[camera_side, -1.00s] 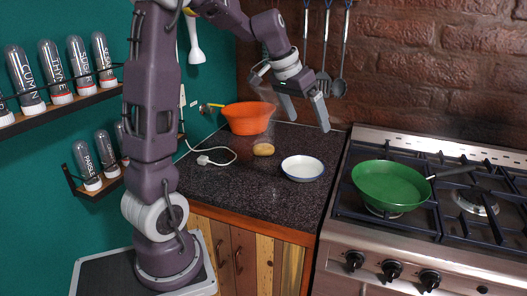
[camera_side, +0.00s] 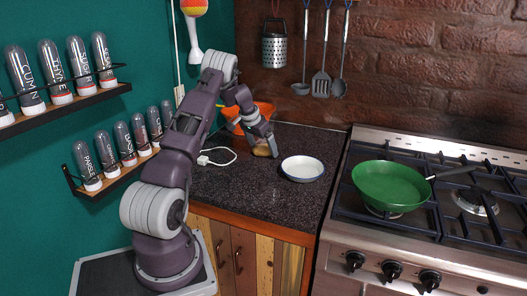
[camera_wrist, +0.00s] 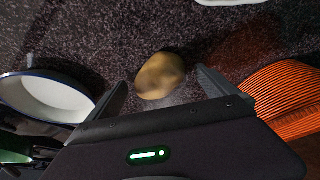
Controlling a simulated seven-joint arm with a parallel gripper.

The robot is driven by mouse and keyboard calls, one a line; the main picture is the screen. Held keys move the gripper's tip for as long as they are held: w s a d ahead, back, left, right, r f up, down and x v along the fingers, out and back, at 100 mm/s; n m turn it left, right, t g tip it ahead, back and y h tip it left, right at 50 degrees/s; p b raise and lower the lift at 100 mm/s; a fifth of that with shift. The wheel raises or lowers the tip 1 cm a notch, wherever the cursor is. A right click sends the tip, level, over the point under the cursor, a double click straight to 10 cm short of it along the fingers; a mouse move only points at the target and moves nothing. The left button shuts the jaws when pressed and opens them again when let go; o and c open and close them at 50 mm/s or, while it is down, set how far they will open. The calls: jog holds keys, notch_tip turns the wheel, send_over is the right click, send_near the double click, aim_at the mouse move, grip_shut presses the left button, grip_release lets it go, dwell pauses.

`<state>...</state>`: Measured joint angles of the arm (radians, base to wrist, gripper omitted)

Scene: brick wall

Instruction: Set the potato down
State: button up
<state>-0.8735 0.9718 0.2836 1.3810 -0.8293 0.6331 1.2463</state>
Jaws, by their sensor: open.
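The potato (camera_wrist: 161,76) is a tan, rounded lump on the dark speckled counter. My gripper is open and holds nothing. In the side view my gripper (camera_side: 262,148) is low over the counter, and the potato (camera_side: 261,151) shows only in part behind a finger.
A white bowl with a blue rim (camera_side: 303,168) stands right of the potato. An orange colander (camera_side: 236,118) is behind my gripper. A green pan (camera_side: 391,185) sits on the stove. The counter's front (camera_side: 250,205) is clear.

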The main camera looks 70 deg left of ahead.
aim_at(306, 172)
jog(key=c, duration=1.7)
jog(key=shift+r, duration=0.3)
notch_tip(306, 172, up, 9)
jog(key=shift+w+d+f, duration=0.1)
jog(key=shift+w+d, duration=0.05)
jog(key=w+d+m+h, duration=0.1)
jog(key=w+d+m, duration=0.15)
jog(key=d, duration=0.55)
jog(key=w+d+m, duration=0.1)
jog(key=w+d, duration=0.3)
jog(key=d, duration=0.5)
jog(key=shift+t, duration=0.3)
jog(key=f, duration=0.8)
jog(key=shift+w+f, duration=0.2)
jog(key=shift+f, duration=0.1)
